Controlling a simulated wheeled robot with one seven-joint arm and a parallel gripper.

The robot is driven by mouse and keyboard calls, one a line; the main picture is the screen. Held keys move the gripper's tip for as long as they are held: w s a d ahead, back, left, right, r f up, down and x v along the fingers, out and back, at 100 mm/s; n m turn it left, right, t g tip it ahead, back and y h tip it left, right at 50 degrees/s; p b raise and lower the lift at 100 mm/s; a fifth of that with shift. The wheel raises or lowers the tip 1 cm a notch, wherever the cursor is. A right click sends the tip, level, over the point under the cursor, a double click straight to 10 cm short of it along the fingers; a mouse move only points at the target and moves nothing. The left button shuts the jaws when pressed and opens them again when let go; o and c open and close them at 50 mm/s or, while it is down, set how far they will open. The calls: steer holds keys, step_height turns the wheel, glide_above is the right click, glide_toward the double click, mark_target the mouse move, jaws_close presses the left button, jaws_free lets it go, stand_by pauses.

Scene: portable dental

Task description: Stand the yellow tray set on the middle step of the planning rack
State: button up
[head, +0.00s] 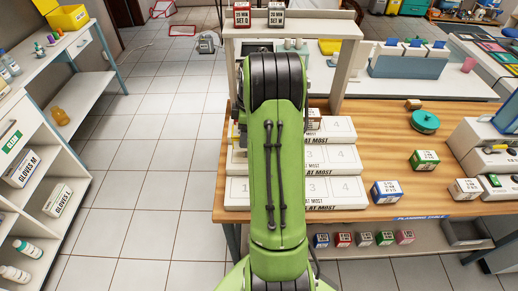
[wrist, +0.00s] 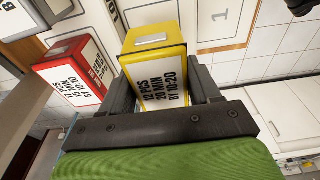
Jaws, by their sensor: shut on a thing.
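In the head view my green arm covers the rack's middle and hides my gripper and most of the box. I cannot tell whether the box touches a step.
A red box (wrist: 75,72) stands close left of the yellow one in the wrist view. A dark-topped box (head: 313,119) is on the rack's top step. Blue (head: 385,192) and green (head: 424,160) boxes stand right of the rack. A shelf (head: 300,30) rises behind.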

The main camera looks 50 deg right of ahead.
step_height(320, 180, down, 6)
steer(key=shift+w+r+b, duration=0.1)
steer(key=shift+r+b, duration=0.1)
steer(key=shift+b, duration=0.2)
steer(key=shift+a, duration=0.1)
steer(key=shift+f, duration=0.25)
steer(key=o, duration=0.9)
steer(key=shift+r, duration=0.1)
